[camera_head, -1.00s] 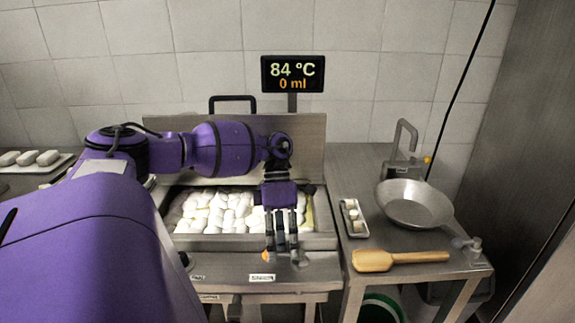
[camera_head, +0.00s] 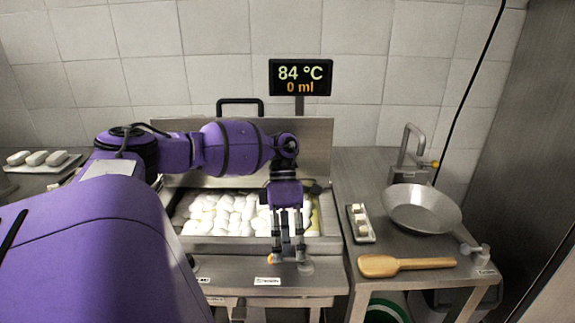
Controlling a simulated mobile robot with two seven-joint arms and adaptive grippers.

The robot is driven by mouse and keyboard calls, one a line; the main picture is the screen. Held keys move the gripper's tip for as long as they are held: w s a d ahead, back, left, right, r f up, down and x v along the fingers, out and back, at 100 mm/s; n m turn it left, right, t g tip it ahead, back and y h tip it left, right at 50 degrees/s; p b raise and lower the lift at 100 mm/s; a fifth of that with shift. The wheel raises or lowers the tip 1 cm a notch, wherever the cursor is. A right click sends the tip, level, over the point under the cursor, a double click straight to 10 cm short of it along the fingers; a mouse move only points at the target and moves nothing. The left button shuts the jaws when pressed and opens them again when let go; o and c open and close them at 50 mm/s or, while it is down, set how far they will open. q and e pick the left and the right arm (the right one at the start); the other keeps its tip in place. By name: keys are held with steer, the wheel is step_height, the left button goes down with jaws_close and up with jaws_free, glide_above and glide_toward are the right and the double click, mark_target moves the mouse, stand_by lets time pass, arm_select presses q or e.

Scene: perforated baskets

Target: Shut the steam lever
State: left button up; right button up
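My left gripper (camera_head: 288,254) points down at the front edge of the steel pan unit, its fingers apart with a gap between them. A small lever with an orange tip (camera_head: 271,259) shows right beside the left finger, above a white label (camera_head: 267,281) too small to read. A grey round knob-like part (camera_head: 305,265) shows by the right finger. The fingers hide much of the lever, and I cannot tell whether they touch it. My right gripper is out of view.
Behind is a pan (camera_head: 250,244) full of white pieces, with its lid raised. A display (camera_head: 300,77) reads 84 °C and 0 ml. On the right table are a metal bowl-like pan (camera_head: 422,208), a wooden paddle (camera_head: 400,264) and a small tray (camera_head: 361,236).

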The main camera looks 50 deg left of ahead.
arm_select(q)
steer(key=v, duration=0.7)
steer(key=shift+s, duration=0.1)
stand_by(0.5)
